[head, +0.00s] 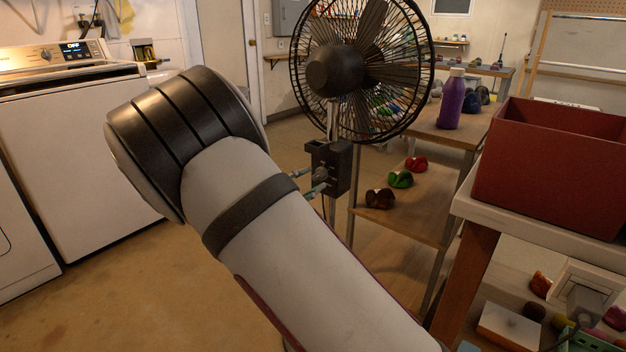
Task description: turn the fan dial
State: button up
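The fan (375,68) is a black caged fan on a pole, facing partly to the left. Its black control box (340,165) is on the pole below the cage. A round grey dial (321,174) shows on the box's front. The fingertips of my gripper (307,181) stick out past my arm, close to the dial. They are apart, one higher and one lower, with the dial's face showing between and behind them. I cannot tell whether they touch it. The rest of my gripper is hidden behind my large pale arm.
A white washer (75,150) stands at the left. A wooden shelf table (395,225) behind the fan holds small coloured things and a purple bottle (452,100). A red bin (550,165) sits on a bench at the right. Open floor (110,285) lies at the lower left.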

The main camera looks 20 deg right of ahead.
jog(key=v, duration=0.9)
jog(key=shift+s+a, duration=0.15)
jog(key=shift+a, duration=0.05)
jog(key=s+d+r+m+g+y, duration=0.25)
jog(key=s+d+m+g, duration=0.25)
jog(key=s+d, duration=0.4)
jog(key=s+d+r+m+g+y, duration=0.2)
jog(key=s+d+r+m+g, duration=0.35)
jog(key=s, duration=0.55)
jog(key=s+a+f+m+y, duration=0.1)
jog(key=s+a+m+y, duration=0.15)
jog(key=s, duration=0.65)
jog(key=s+a+m+y, duration=0.1)
jog(key=s+y, duration=0.3)
jog(key=s, duration=0.4)
jog(key=s+a+f+m+y, duration=0.15)
jog(key=s+y, duration=0.25)
jog(key=s, duration=0.5)
notch_tip(320, 180, up, 33)
jog(key=t+p, duration=0.4)
jog(key=p, duration=2.6)
jog(key=shift+w+d+f, duration=0.2)
jog(key=shift+w+d, duration=0.05)
jog(key=shift+w, duration=0.05)
